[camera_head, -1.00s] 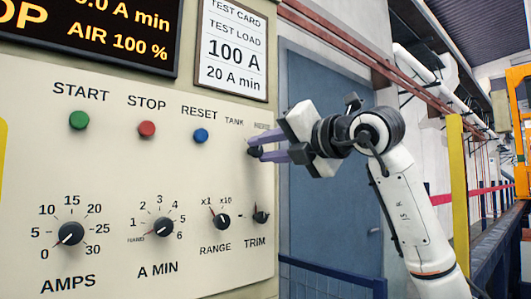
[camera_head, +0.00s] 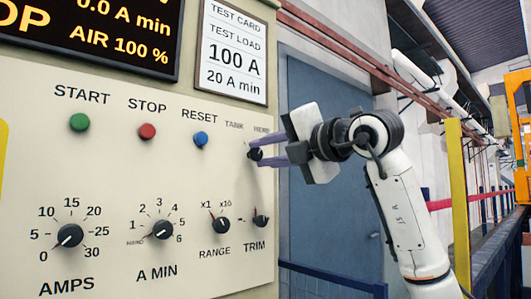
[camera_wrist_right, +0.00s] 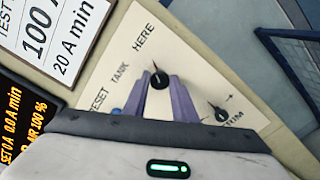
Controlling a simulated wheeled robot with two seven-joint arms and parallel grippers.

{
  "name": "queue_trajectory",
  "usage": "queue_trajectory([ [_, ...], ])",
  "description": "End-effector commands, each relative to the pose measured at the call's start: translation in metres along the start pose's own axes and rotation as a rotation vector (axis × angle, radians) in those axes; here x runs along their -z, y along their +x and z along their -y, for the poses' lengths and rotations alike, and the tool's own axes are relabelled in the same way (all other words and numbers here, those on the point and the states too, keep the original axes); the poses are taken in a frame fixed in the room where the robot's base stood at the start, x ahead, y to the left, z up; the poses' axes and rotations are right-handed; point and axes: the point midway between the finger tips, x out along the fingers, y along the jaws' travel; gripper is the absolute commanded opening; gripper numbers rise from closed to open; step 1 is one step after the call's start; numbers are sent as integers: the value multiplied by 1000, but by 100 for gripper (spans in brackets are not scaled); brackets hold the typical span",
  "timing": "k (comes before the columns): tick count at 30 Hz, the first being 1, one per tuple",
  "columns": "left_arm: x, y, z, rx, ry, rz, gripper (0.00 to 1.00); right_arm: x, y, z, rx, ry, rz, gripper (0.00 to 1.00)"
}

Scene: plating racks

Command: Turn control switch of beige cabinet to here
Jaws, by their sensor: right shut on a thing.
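The beige cabinet (camera_head: 110,180) fills the left of the head view, its control panel facing me. The control switch (camera_head: 255,154) is a small black knob near the panel's right edge, below the labels TANK and HERE. My right gripper (camera_head: 262,151) reaches it from the right with purple fingers, one above and one below the knob. In the right wrist view the fingers (camera_wrist_right: 168,90) are closed on the switch (camera_wrist_right: 158,80). A thin pointer mark shows on its top, towards the HERE label; its exact angle is hard to tell. My left gripper is not in view.
The TRIM knob (camera_head: 261,220) and RANGE knob (camera_head: 221,224) sit below the switch. The blue RESET button (camera_head: 201,139) is to its left. A test card (camera_head: 232,52) hangs above. A blue door (camera_head: 325,160) and railing (camera_head: 330,280) are behind my arm.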

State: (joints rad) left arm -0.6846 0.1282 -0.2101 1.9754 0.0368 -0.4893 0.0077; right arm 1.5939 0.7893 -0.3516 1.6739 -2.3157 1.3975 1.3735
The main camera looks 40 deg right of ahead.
Motion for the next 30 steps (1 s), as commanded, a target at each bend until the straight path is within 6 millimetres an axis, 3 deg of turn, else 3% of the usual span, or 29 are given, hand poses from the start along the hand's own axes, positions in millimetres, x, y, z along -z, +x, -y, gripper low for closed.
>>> queue_trajectory([
  [1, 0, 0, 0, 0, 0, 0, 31, -1, 0, 0, -1, 4, 2, 26],
  [4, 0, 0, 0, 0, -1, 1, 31, -1, 0, 0, -1, 3, 2, 42],
  [14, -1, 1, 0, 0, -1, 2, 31, 0, -3, 0, -2, 0, 1, 42],
  [17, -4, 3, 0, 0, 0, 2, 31, 0, -13, 0, -4, 0, 3, 42],
  [30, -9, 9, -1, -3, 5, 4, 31, -1, -92, 0, -3, 1, 3, 42],
])
